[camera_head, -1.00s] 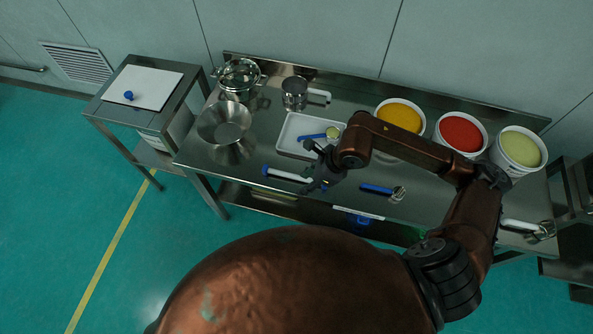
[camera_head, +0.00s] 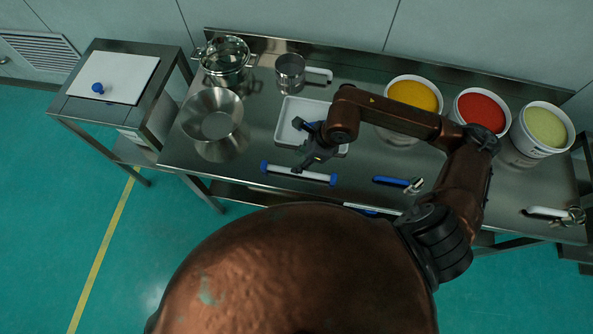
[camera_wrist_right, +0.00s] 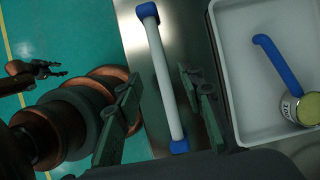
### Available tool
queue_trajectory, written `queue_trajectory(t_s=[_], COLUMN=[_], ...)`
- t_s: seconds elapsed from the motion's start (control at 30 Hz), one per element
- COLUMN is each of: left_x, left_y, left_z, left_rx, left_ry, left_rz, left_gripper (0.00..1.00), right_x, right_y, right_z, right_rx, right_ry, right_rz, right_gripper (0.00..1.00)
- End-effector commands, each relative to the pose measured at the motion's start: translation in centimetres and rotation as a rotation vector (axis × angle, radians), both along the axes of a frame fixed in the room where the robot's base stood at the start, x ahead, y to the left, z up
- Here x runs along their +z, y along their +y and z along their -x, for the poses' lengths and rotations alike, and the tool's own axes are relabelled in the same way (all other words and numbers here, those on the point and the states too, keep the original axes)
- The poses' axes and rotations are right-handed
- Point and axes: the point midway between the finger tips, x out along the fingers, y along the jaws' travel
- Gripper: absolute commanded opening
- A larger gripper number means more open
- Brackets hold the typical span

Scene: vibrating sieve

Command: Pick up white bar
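The white bar (camera_head: 299,174) has blue ends and lies flat along the front of the steel table. In the right wrist view the white bar (camera_wrist_right: 163,75) runs lengthwise between the two fingers of my right gripper (camera_wrist_right: 160,82). The fingers are apart, one on each side, and I see no contact. In the head view my right gripper (camera_head: 306,164) is over the table just behind the bar's middle; its height above it is hard to judge. My left gripper (camera_wrist_right: 40,71) shows small at the left of the right wrist view, away from the bar; its opening is unclear.
A white tray (camera_head: 287,137) with a blue-handled tool (camera_wrist_right: 280,65) lies just behind the bar. A blue-handled tool (camera_head: 392,181) lies to the right. A metal bowl (camera_head: 212,114) stands left. Buckets of yellow (camera_head: 413,97), red (camera_head: 482,112) and pale green (camera_head: 545,129) stand at the right.

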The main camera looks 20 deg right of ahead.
Motion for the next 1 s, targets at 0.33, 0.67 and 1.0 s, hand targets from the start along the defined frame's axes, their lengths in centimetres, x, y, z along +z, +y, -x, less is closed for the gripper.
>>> queue_trajectory(t_s=[0.33,0.67,1.0], left_x=[-1.3,-1.4,-1.5], left_y=[-0.2,-0.1,-0.1], left_z=[-2.9,-1.9,-1.2], left_rx=[-0.007,-0.005,-0.003], left_ry=[-0.037,-0.024,-0.014], left_rz=[0.003,0.002,0.002], left_gripper=[0.4,0.4,0.4], right_x=[-3.3,-7.0,-8.4], right_y=[0.8,2.8,3.2], right_z=[-0.5,-1.6,-2.0], right_rx=[0.0,0.002,0.004], right_ry=[0.007,0.008,0.006], right_rz=[-0.003,-0.003,0.0], right_gripper=[0.36,0.36,0.36])
